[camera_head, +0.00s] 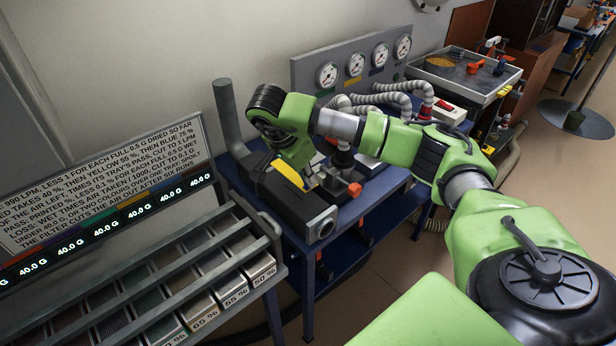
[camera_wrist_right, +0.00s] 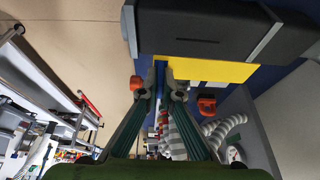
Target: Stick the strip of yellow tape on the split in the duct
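The strip of yellow tape (camera_head: 288,173) shows beside my right gripper, against the dark grey duct body (camera_head: 300,207). In the right wrist view the yellow tape (camera_wrist_right: 215,70) runs along the edge of a dark grey box-shaped body (camera_wrist_right: 225,32). My right gripper (camera_wrist_right: 161,88) has its fingertips close together at the tape's left part, with a narrow gap between them. I cannot tell whether they grip the tape or whether the tape touches the duct. My left gripper is not in view.
The duct stands on a blue table (camera_head: 352,212). Gauges on a grey panel (camera_head: 345,70) and ribbed hoses (camera_head: 390,86) stand behind. A rack of labelled trays (camera_head: 185,285) is at the left. An orange knob (camera_head: 354,189) is close to my gripper.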

